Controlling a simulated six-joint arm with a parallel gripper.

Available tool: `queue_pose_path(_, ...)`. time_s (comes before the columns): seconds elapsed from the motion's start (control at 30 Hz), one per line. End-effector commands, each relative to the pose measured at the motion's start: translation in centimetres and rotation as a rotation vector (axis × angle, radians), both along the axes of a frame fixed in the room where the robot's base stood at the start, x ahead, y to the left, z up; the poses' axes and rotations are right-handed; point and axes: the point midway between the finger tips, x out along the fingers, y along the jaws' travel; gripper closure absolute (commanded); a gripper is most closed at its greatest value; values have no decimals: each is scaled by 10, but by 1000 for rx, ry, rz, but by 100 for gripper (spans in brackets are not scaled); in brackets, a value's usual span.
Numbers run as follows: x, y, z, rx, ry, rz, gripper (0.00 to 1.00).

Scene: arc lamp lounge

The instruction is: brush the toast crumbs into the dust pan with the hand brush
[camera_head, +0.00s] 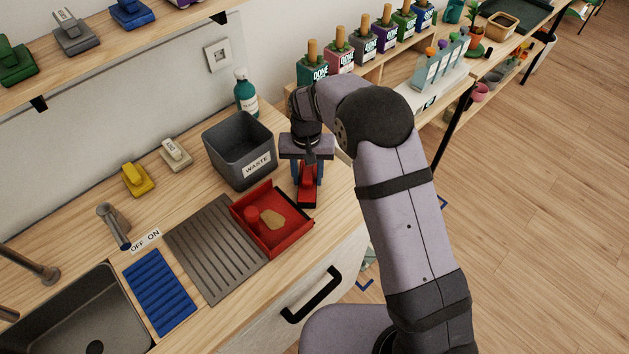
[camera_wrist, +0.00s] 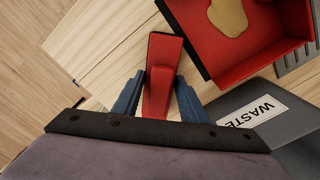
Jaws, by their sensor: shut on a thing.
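My gripper (camera_head: 307,172) is shut on the red hand brush (camera_head: 307,190). In the wrist view the blue fingers of my gripper (camera_wrist: 158,96) close on both sides of the brush (camera_wrist: 163,60). The brush is just right of the red dust pan (camera_head: 284,241), near the right end of the counter. I cannot tell if it touches the wood. A flat tan patch, apparently the toast crumbs (camera_head: 272,219), lies inside the dust pan; both the crumbs (camera_wrist: 228,16) and the pan (camera_wrist: 247,66) show in the wrist view. No crumbs show on the bare wood.
A dark waste bin (camera_head: 228,155) stands behind the pan, close to my gripper. A ribbed drainboard (camera_head: 207,255), a blue ribbed mat (camera_head: 160,292) and the sink (camera_head: 80,320) lie left.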

Motion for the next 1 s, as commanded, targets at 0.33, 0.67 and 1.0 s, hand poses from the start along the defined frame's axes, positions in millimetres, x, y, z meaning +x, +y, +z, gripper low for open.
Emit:
queue_pose_path(0.33, 21, 22, -1, 0, 0, 0, 82)
queue_pose_path(0.67, 21, 16, 0, -1, 1, -1, 82)
queue_pose_path(1.0, 0, -5, 0, -1, 3, -1, 82)
